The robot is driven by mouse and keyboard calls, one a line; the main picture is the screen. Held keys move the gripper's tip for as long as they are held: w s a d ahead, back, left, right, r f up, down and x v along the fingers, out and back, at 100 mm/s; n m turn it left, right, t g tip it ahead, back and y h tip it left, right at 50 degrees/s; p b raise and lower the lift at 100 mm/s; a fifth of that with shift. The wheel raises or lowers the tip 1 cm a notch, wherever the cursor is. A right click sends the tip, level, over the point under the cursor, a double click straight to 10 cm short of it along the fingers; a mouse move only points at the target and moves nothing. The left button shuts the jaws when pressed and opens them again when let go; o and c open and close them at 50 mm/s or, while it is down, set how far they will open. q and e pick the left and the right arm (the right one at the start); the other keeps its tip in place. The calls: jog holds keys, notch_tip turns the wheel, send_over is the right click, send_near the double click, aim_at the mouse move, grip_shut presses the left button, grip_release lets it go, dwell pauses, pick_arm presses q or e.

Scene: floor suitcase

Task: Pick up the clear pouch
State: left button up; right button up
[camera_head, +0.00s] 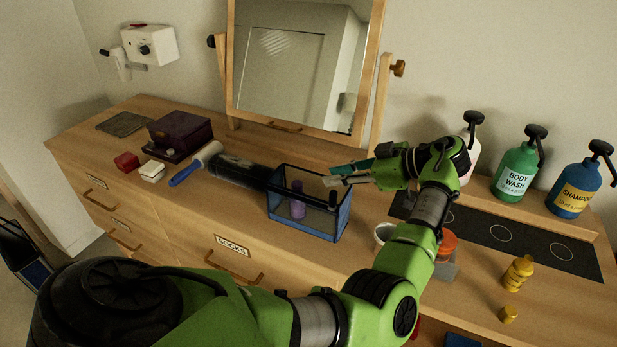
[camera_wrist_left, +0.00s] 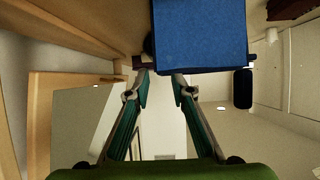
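The clear pouch (camera_head: 325,220), see-through with blue edges, stands on the dresser top in front of the mirror. A purple bottle (camera_head: 297,204) shows through its side. My left gripper (camera_head: 333,175) points left at the pouch's top right edge; the head view does not settle whether it touches. In the left wrist view my left gripper (camera_wrist_left: 162,76) has its teal fingers apart, with nothing visible between them. A large blue surface (camera_wrist_left: 200,35) fills the top there; I cannot tell what it is. My right gripper is not in view.
A dark cylinder (camera_head: 240,171), a blue-handled brush (camera_head: 195,163) and a dark purple box (camera_head: 180,134) lie left of the pouch. The mirror (camera_head: 295,60) stands behind. Pump bottles (camera_head: 516,165) and a yellow bottle (camera_head: 517,273) are at right. The front strip is mostly clear.

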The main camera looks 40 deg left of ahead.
aim_at(321, 180)
pick_arm(q)
jog(key=p+x, duration=0.1)
jog(key=x, duration=0.1)
jog(key=p+x, duration=0.1)
jog(key=x, duration=0.2)
jog(key=shift+f, duration=0.35)
jog(key=shift+d, duration=0.1)
jog(key=shift+c, duration=0.5)
grip_shut()
jog(key=shift+r, duration=0.1)
